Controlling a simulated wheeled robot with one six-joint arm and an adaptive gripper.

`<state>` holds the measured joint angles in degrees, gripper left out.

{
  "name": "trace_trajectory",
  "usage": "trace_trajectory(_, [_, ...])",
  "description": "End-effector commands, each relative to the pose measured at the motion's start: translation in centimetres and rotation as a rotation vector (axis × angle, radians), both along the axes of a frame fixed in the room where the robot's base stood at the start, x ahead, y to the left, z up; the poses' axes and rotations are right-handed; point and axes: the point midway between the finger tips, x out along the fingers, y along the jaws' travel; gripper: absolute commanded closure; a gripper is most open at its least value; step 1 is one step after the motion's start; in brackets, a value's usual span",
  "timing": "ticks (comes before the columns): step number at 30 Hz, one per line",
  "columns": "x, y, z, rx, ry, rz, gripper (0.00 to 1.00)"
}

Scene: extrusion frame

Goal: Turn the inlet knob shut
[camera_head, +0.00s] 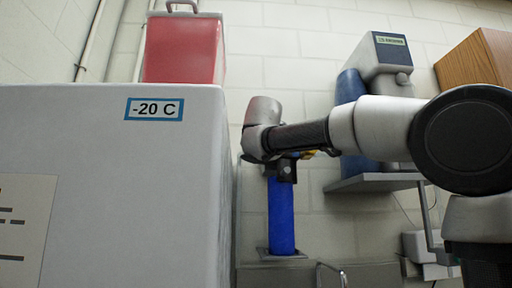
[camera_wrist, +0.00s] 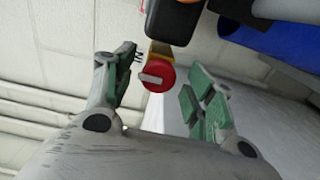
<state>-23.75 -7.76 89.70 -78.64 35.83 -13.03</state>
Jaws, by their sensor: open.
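A round red knob (camera_wrist: 158,76) with a pale raised bar across its face shows in the wrist view. It sits on a yellow-orange stem below a black fitting (camera_wrist: 174,20). My gripper (camera_wrist: 160,84) is open, with its green-padded fingers on either side of the knob. Gaps show between the knob and both pads, so the fingers look apart from it. In the head view my arm reaches left to the top of a blue upright cylinder (camera_head: 281,218). The knob is not clearly seen there; a small yellow bit (camera_head: 308,154) shows behind my arm.
A white freezer (camera_head: 180,190) marked -20 C fills the left, with a red container (camera_head: 183,50) on top. A wall shelf (camera_head: 372,183) behind my arm holds a grey-and-blue device (camera_head: 378,55). A wooden box (camera_head: 478,58) is at upper right.

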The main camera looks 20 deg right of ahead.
Motion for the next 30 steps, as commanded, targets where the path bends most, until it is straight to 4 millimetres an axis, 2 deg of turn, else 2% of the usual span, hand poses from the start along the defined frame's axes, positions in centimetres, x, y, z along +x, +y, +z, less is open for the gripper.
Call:
trace_trajectory(5, [-1.9, 0.4, 0.1, 0.001, -0.002, 0.003, 0.45])
trace_trajectory(12, [-7.3, 1.6, 0.1, 0.002, -0.001, 0.006, 0.45])
trace_trajectory(18, [-10.5, 2.2, 0.0, 0.001, 0.000, 0.004, 0.45])
trace_trajectory(23, [-11.6, 2.3, 0.0, 0.001, 0.000, 0.001, 0.45])
trace_trajectory(30, [-11.7, 2.3, 0.0, 0.000, 0.001, -0.001, 0.45])
